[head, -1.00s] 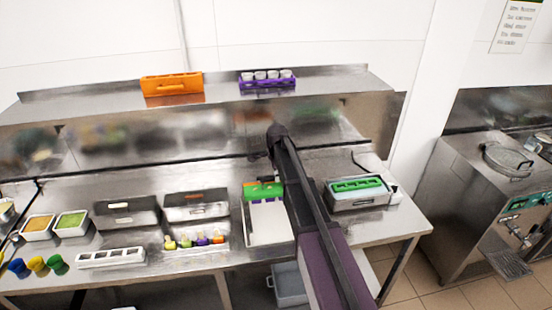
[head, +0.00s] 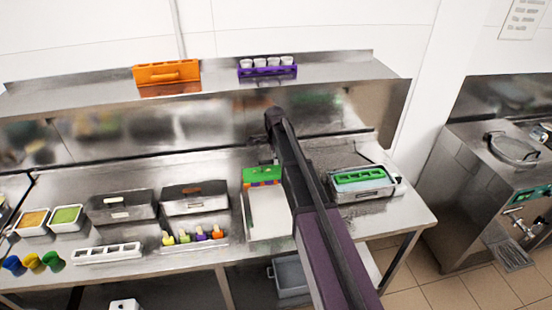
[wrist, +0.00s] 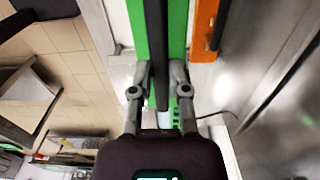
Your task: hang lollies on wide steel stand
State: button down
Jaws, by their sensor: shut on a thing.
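My gripper (wrist: 162,72) is shut on the green holder (wrist: 141,30), with a dark bar along its middle, in the wrist view. In the head view the green holder (head: 262,172) shows at the back end of a white tray (head: 268,215), with orange and purple patches along its lower edge. I cannot tell whether it touches the tray. My arm hides the gripper in the head view. Two open steel box-like pieces (head: 121,207) (head: 195,199) stand to the left. I cannot tell for certain which thing is the wide steel stand.
A green mould (head: 360,179) sits in a steel bath at right. Several small coloured pieces (head: 186,237) and a white slotted block (head: 107,252) lie along the front. An orange holder (head: 166,74) and a purple rack (head: 267,71) stand on the shelf.

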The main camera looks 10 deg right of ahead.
aim_at(275, 170)
jog(key=shift+f, duration=0.25)
jog(key=shift+f+b, duration=2.5)
jog(key=shift+b, duration=0.2)
notch_tip(275, 170, down, 6)
jog(key=b, duration=0.6)
jog(key=shift+f, duration=0.15)
dwell(4.0)
